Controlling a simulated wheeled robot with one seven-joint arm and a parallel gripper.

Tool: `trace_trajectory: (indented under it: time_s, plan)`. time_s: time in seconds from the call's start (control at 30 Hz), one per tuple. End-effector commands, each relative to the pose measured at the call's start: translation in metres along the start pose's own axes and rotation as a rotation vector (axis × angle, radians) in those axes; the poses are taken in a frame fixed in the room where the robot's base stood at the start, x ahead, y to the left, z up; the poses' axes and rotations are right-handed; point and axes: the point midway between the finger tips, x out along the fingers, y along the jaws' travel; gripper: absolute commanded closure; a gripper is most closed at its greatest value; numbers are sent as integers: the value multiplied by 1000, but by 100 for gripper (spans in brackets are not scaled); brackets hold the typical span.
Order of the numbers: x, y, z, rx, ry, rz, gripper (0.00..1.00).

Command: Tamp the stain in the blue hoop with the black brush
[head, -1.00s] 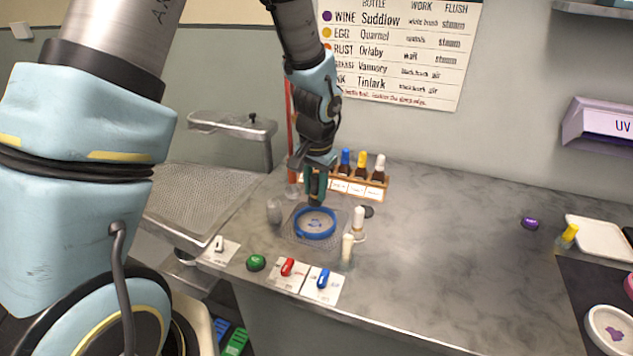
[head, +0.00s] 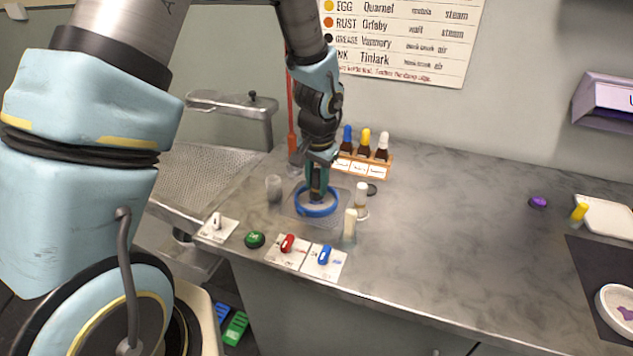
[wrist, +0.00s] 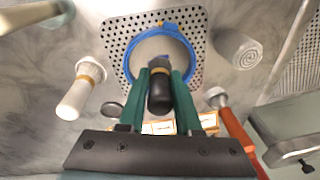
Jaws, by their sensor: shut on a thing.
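The blue hoop (head: 302,209) lies on a perforated plate on the counter; its rim also shows in the wrist view (wrist: 188,45). My gripper (head: 318,188) is over the hoop, pointing down. In the wrist view its green fingers are closed around the black brush (wrist: 160,97). The brush's dark lower end (wrist: 160,63) is over pale cloth inside the hoop, near the hoop's near side in that view. I cannot tell whether it touches the cloth. The stain is hidden behind the brush and gripper.
Two white-topped brushes or bottles (head: 361,196) (head: 349,226) stand close right of the hoop. A whitish cup or roll (head: 273,188) stands left. A rack of dropper bottles (head: 378,168) is behind. Red (head: 287,244) and blue (head: 324,255) switches and a green button (head: 255,240) lie in front.

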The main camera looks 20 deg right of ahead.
Motion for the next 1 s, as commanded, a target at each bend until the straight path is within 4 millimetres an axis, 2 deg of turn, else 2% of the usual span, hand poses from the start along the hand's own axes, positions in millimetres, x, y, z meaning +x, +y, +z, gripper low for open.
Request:
trace_trajectory:
  time_s: [0.27, 0.73, 1.0]
  plan:
    - [1, 0, 0, 0, 0, 0, 100]
    - [18, 2, 2, 0, 0, 0, 100]
    - [13, 1, 1, 0, 0, 0, 100]
